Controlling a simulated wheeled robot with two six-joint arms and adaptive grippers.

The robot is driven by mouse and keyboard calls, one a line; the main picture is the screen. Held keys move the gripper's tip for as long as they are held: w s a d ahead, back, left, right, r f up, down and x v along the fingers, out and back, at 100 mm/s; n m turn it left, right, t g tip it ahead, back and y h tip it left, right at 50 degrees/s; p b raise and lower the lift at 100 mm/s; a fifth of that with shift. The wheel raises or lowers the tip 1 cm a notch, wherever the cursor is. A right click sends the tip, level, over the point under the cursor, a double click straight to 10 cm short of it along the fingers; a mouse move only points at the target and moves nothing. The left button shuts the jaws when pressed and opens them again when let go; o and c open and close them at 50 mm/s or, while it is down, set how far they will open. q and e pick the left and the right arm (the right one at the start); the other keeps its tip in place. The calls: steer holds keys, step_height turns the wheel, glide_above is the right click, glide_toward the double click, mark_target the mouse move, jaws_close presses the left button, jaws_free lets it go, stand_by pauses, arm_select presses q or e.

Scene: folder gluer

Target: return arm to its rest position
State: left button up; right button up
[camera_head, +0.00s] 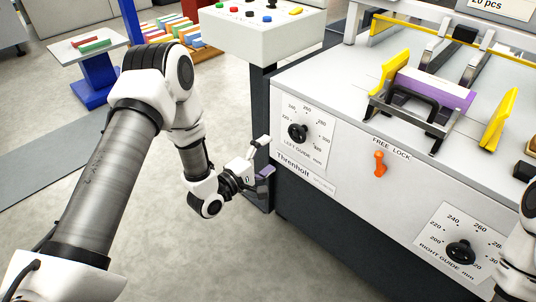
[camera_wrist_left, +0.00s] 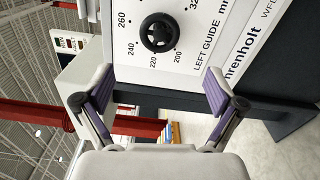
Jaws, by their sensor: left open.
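My left gripper (camera_head: 264,157) is open and empty, in front of the machine's left end, below and left of the left guide knob (camera_head: 297,132). In the left wrist view the two purple-padded fingers of the left gripper (camera_wrist_left: 158,95) stand wide apart. The black left guide knob (camera_wrist_left: 158,33) shows beyond them, not touched by either finger. My left arm (camera_head: 115,165) reaches in from the lower left, bent at the elbow. Part of my right arm (camera_head: 520,250) shows at the right edge; its gripper cannot be seen.
The folder gluer (camera_head: 345,190) fills the right side. Its front carries the orange free lock lever (camera_head: 380,164) and the right guide knob (camera_head: 460,252). A control box (camera_head: 262,35) stands at the back. A small table (camera_head: 88,45) with colored pieces is at the back left. Open floor lies left.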

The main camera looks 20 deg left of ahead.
stand_by(0.3)
arm_select(q)
steer(key=s+d+f+g, duration=0.35)
steer(key=s+f, duration=0.25)
steer(key=f, duration=0.3)
steer(key=s+a+f+m+g+y, duration=0.1)
steer(key=s+f+m+g+y, duration=0.2)
steer(key=s, duration=0.4)
steer(key=s+f+m+g, duration=0.3)
steer(key=s+f+g, duration=0.15)
steer(key=s, duration=0.25)
steer(key=s+a+f+m+g+y, duration=0.1)
steer(key=s+f+m+g+y, duration=0.15)
steer(key=s+f, duration=0.35)
steer(key=s+a+m+g, duration=0.2)
steer(key=s+m+g, duration=0.2)
steer(key=s+m, duration=0.35)
step_height(320, 180, up, 16)
steer(key=p, duration=1.5)
steer(key=shift+s+f+n+y, duration=0.2)
steer(key=shift+f+n+y, duration=0.05)
steer(key=shift+n+y, duration=0.15)
